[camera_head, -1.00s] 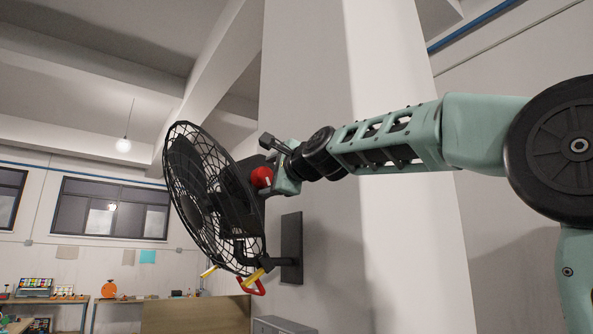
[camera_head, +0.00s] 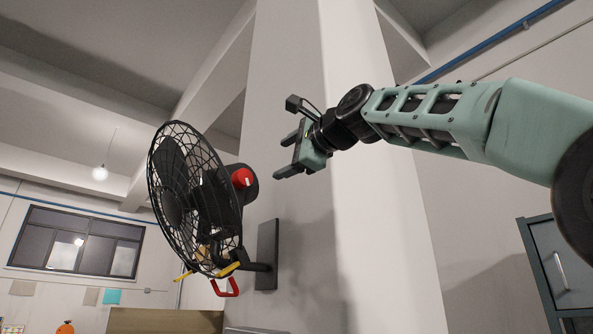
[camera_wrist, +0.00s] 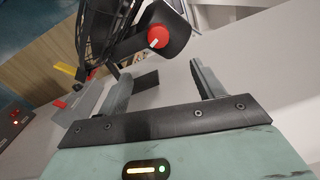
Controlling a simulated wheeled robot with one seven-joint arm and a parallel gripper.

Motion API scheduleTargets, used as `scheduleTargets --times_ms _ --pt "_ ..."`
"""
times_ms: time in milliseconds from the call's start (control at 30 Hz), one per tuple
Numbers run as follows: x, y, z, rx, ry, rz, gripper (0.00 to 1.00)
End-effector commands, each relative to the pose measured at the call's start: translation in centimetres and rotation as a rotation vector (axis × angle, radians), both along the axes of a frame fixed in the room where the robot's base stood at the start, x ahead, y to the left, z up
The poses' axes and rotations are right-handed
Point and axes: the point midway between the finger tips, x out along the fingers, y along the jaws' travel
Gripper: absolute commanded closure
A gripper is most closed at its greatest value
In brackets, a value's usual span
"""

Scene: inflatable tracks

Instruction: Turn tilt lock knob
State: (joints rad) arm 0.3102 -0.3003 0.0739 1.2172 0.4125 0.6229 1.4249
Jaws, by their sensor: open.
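The tilt lock knob is a red round knob (camera_head: 242,178) with a white pointer mark, on the side of the black motor housing of a wall-mounted caged fan (camera_head: 187,200). In the wrist view the knob (camera_wrist: 158,37) is at the top, beyond the fingertips, and its white mark runs diagonally. My gripper (camera_head: 282,158) is to the right of the knob, slightly higher in the head view, with a clear gap between them. Its two fingers (camera_wrist: 160,85) are apart and nothing is between them. The knob's face is unobstructed.
The fan hangs from a dark wall plate (camera_head: 267,255) on a pale pillar. A red loop handle (camera_head: 226,288) and yellow levers (camera_head: 228,269) are below the fan. A grey cabinet (camera_head: 560,265) stands at the right. Air around my gripper is free.

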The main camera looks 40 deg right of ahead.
Motion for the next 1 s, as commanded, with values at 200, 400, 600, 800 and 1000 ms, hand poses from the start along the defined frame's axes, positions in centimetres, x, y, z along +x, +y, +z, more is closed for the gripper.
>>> scheduleTargets --times_ms 200,400,600,800,1000 --pt "-1.7 0.0 -0.3 0.0 -0.002 0.0 0.33" --pt "-2.1 0.0 -0.1 0.0 0.0 0.0 0.33" --pt "-2.1 0.0 -0.1 0.0 0.0 0.0 0.33" --pt "-2.1 0.0 -0.1 0.0 0.0 0.0 0.33" --pt "-2.1 0.0 -0.1 0.0 0.0 0.0 0.33"
